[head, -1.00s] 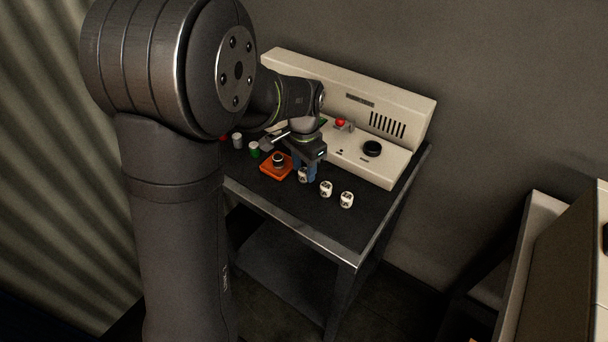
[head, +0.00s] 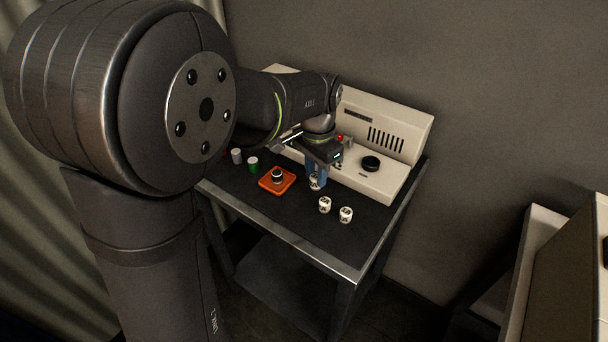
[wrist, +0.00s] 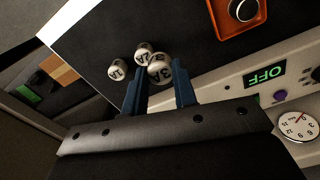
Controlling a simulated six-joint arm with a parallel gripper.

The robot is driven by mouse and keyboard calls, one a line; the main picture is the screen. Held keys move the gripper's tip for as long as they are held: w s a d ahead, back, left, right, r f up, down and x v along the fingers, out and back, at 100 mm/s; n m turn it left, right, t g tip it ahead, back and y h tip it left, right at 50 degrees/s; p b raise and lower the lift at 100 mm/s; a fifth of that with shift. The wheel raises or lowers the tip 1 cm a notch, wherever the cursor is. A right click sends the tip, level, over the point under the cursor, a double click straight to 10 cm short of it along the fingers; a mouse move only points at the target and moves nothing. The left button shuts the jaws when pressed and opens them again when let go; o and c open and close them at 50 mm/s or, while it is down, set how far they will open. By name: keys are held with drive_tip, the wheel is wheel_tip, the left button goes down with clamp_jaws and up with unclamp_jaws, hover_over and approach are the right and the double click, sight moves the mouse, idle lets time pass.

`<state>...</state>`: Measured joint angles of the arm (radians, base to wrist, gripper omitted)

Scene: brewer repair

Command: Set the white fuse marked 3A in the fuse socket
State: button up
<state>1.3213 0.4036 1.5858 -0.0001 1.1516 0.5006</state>
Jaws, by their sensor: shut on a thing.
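The white fuse marked 3A (wrist: 160,71) is between the two blue fingers of my gripper (wrist: 160,88) in the wrist view, with its marked end showing. My gripper (head: 316,170) is shut on it. In the head view the held fuse (head: 315,182) hangs below the fingers, apart from the other white fuses and seemingly above the table. The fuse socket (head: 277,174) is a dark round holder on an orange base (head: 289,185), left of my gripper. Part of it shows in the wrist view (wrist: 243,9), cut by the top edge. Its opening looks empty.
Two other white fuses (head: 325,205) (head: 346,214) stand on the dark table (head: 300,225) to the right; one reads 1A (wrist: 117,70). A grey cylinder (head: 236,156) and a green one (head: 253,164) stand left of the socket. The cream brewer (head: 385,145) is behind, its display reading OFF (wrist: 265,75).

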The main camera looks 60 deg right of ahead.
drive_tip(key=s+a+r, duration=0.1)
drive_tip(key=s+r, duration=0.3)
drive_tip(key=s, duration=0.3)
drive_tip(key=d, duration=1.8)
drive_tip(key=shift+w+a+f, duration=0.1)
drive_tip(key=shift+w+f, duration=0.1)
drive_tip(key=shift+f, duration=1.75)
drive_tip(key=shift+f, duration=0.35)
drive_tip(key=shift+f, duration=0.3)
drive_tip(key=shift+f, duration=0.5)
drive_tip(key=o, duration=1.5)
drive_tip(key=shift+c, duration=0.2)
